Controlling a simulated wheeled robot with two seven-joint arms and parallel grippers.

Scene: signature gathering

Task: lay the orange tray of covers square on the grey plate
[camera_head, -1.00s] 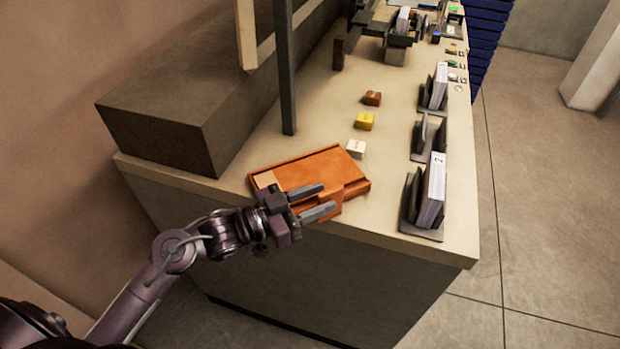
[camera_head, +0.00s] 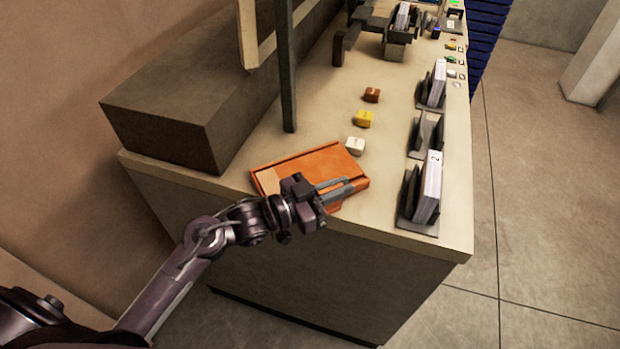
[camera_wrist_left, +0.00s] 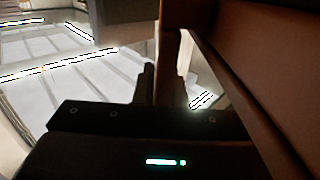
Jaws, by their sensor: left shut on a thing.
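The orange tray (camera_head: 318,163) lies at the near end of the counter, its near edge close to the counter's front edge. My left gripper (camera_head: 343,187) is at the tray's near right side and is shut on it, partly hiding that side. In the left wrist view the fingers (camera_wrist_left: 165,85) are dark, and the tray (camera_wrist_left: 255,70) fills the right side as a brown-orange wall. I cannot make out the covers one by one. No grey plate shows clearly; whether one is under the tray is hidden. My right gripper is not in view.
Grey holders, some with white cards (camera_head: 430,188), line the right edge. A dark post (camera_head: 288,70) and a long grey box (camera_head: 160,120) stand to the left.

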